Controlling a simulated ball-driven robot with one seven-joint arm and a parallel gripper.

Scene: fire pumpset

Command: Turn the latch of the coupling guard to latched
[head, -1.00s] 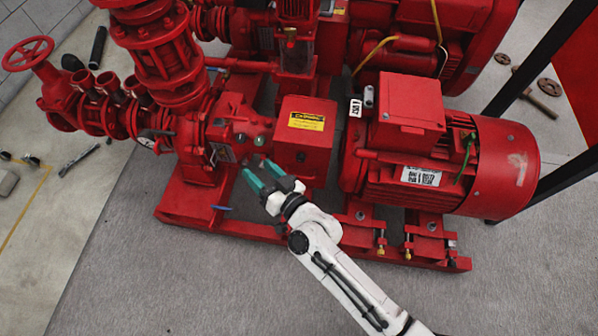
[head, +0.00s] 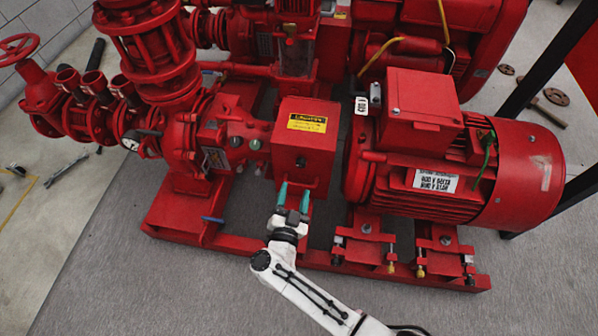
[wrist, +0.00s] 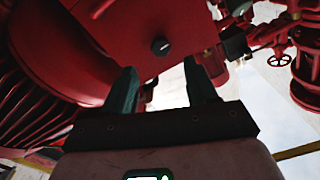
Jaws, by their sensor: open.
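The coupling guard (head: 306,143) is a red box with a yellow caution label on its top, between the pump and the motor. A small dark round latch (head: 300,161) sits on its front face. In the wrist view the latch (wrist: 160,46) shows as a dark knob with a light mark, on the red guard face (wrist: 135,25). My gripper (head: 293,193) is open and empty, with teal fingers in front of the lower part of the guard. In the wrist view my gripper (wrist: 160,72) has its fingers apart, one to each side below the latch. Contact with the guard cannot be told.
The red motor (head: 460,170) stands close on the right and the pump casing (head: 190,150) on the left. The red base frame (head: 330,262) runs below, with bolts at the right. Grey floor (head: 190,290) in front is clear.

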